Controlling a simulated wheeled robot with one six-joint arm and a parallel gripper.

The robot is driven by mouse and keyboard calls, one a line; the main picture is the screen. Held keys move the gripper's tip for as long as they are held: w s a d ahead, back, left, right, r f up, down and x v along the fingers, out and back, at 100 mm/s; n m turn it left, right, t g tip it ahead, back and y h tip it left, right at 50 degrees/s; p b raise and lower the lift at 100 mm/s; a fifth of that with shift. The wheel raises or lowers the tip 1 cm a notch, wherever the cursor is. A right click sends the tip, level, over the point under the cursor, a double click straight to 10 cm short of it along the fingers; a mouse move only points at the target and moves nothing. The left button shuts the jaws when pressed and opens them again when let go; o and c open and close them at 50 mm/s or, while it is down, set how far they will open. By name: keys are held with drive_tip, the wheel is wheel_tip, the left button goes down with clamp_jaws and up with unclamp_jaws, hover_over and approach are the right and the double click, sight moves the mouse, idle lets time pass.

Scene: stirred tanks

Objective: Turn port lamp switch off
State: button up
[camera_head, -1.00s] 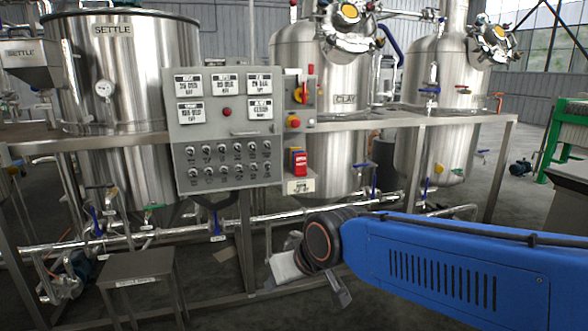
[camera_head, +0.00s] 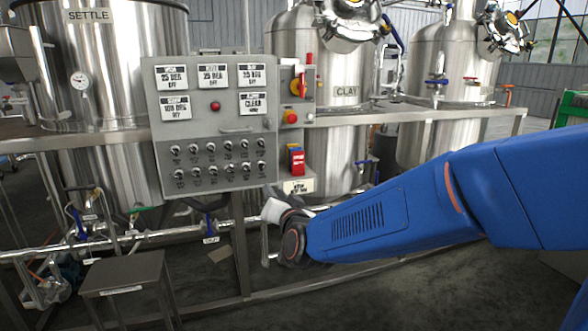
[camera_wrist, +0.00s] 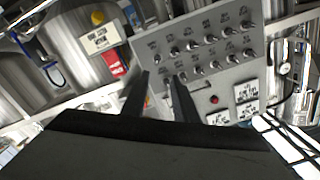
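The grey control panel (camera_head: 215,125) stands left of centre in the head view. It carries two rows of small toggle switches (camera_head: 212,162) with labels too small to read, so I cannot tell which one is the port lamp switch. The wrist view shows the same switches (camera_wrist: 205,48), turned nearly upside down. My gripper (camera_wrist: 158,76) is open and empty, its two dark fingers apart, pointing at the panel near one end of the switch rows. I see no contact with a switch. In the head view my gripper is mostly hidden behind my wrist, below the panel's lower right corner.
Red and yellow controls (camera_head: 292,117) and a red block (camera_head: 296,160) are beside the panel's right edge. A horizontal rail (camera_head: 420,116) runs behind my arm. A small metal stool (camera_head: 124,272) stands at lower left. Steel tanks (camera_head: 120,60) stand behind.

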approach(263, 168)
drive_tip(key=shift+h, duration=0.3)
drive_tip(key=x, duration=0.8)
drive_tip(key=shift+a, duration=0.1)
drive_tip(key=shift+s, duration=0.1)
clamp_jaws()
